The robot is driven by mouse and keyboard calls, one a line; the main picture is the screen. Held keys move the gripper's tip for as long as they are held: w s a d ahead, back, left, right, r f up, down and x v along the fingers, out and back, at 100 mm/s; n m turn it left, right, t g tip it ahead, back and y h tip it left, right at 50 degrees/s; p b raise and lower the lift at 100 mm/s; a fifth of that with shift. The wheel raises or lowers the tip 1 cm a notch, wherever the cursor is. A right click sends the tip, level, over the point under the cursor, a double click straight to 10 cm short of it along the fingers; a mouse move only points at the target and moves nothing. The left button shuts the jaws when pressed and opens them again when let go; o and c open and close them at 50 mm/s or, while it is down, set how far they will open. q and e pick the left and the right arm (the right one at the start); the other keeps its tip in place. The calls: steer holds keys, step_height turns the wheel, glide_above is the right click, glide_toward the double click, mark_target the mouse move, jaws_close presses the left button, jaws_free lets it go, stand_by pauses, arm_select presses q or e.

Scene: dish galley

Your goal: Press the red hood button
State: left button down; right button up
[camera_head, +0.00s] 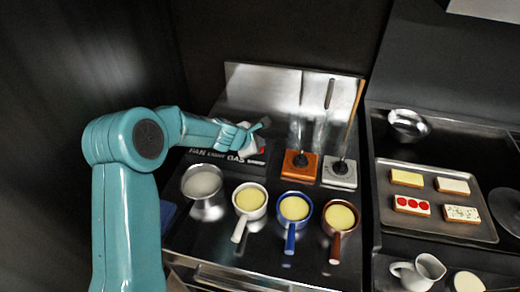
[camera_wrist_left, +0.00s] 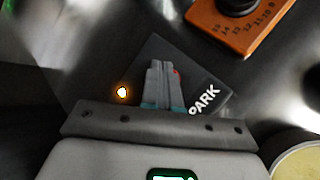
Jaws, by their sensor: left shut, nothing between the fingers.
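A small red button (camera_head: 262,150) shows beside my left gripper (camera_head: 255,147) on a dark labelled panel (camera_head: 205,155) at the back left of the counter. In the left wrist view only a sliver of red (camera_wrist_left: 177,72) shows at the right side of my fingertips (camera_wrist_left: 164,66); the fingers hide the rest. The left fingers are shut together with nothing between them. They are at or very close to the button; I cannot tell whether they touch it. The letters "PARK" show on the panel (camera_wrist_left: 214,88). My right gripper is in neither view.
An orange block (camera_head: 300,164) and a grey block (camera_head: 340,172) stand right of the panel. A metal pot (camera_head: 204,205) and several handled pans of yellow liquid, one white (camera_head: 250,200), stand in front. A tray (camera_head: 455,228) lies at right. A small orange light (camera_wrist_left: 122,91) glows.

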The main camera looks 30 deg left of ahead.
arm_select(q)
steer(key=shift+f+b, duration=0.4)
steer(key=shift+b, duration=0.05)
stand_by(0.6)
steer(key=shift+r, duration=0.1)
steer(key=shift+r+p, duration=0.8)
steer(key=shift+p, duration=0.1)
step_height(320, 180, up, 3)
steer(key=p, duration=0.3)
steer(key=shift+r, duration=0.95)
steer(key=shift+s, duration=0.1)
